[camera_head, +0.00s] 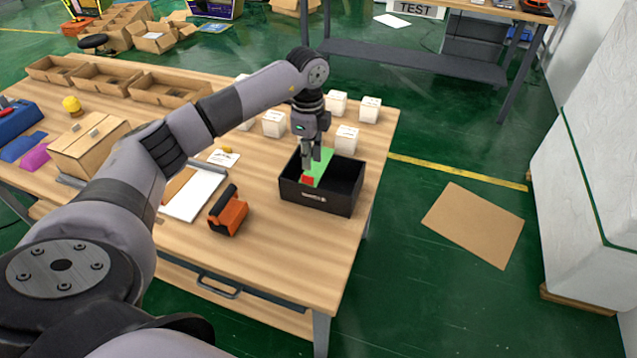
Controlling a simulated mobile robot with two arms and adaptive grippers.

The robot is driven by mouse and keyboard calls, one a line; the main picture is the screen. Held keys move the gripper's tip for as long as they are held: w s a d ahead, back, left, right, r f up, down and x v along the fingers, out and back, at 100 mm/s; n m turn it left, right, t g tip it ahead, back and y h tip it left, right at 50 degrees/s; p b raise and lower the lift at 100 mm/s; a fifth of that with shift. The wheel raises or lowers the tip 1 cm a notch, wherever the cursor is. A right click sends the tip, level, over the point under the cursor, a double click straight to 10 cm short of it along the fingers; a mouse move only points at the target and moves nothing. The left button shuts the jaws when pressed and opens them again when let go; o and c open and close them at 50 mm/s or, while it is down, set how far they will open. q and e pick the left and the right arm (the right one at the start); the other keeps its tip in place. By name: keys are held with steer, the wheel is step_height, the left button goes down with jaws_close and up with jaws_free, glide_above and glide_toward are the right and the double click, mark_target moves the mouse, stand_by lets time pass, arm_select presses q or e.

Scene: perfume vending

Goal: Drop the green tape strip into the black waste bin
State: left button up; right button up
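The black waste bin (335,203) is an open box near the right end of the wooden table, with a small label on its front. The bright green tape strip (324,163) shows at the bin's opening, right at my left gripper's fingers, its upper end about level with the far rim. My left gripper (311,166) points down over the bin, fingertips at the opening. Whether its fingers grip the strip or are apart from it is too small to tell. A small red piece (307,180) shows inside the bin, below the fingers. My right gripper is out of view.
Several white boxes (346,139) stand behind the bin. An orange and black tape dispenser (228,212) and a white sheet (194,193) lie left of it. Cardboard trays (165,90) line the back left. The table's front right corner is clear.

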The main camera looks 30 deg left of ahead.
arm_select(q)
steer(key=shift+o, duration=0.6)
steer(key=shift+r, duration=0.15)
step_height(320, 180, up, 12)
steer(key=shift+f, duration=0.2)
